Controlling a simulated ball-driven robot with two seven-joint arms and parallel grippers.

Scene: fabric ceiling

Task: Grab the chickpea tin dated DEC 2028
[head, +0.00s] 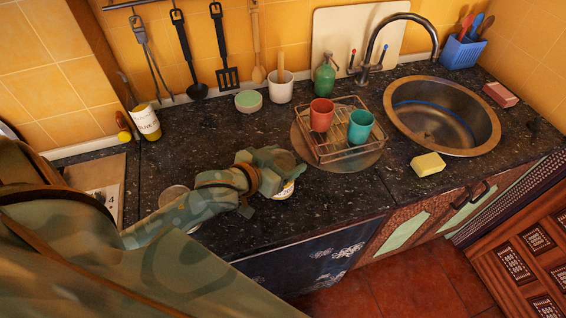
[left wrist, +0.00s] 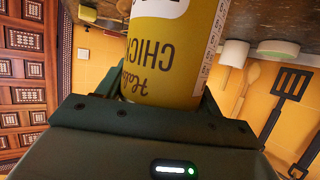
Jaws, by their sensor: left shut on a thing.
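A tin (head: 284,190) with a pale and yellow label shows just below my left gripper (head: 277,165) at the front of the counter in the head view. My left gripper is shut on this tin. In the left wrist view the tin (left wrist: 162,60) stands between the fingers, its mustard-yellow label upside down with "CHIC" readable. No date can be read on it, and its ends are out of view or hidden. A second round, metal-topped thing (head: 173,194), perhaps another tin, is partly hidden by my left arm. My right gripper is not in view.
A wire rack (head: 335,145) with a red cup (head: 321,114) and a teal cup (head: 361,126) stands right of the gripper. A yellow sponge (head: 428,164) lies near the sink (head: 441,116).

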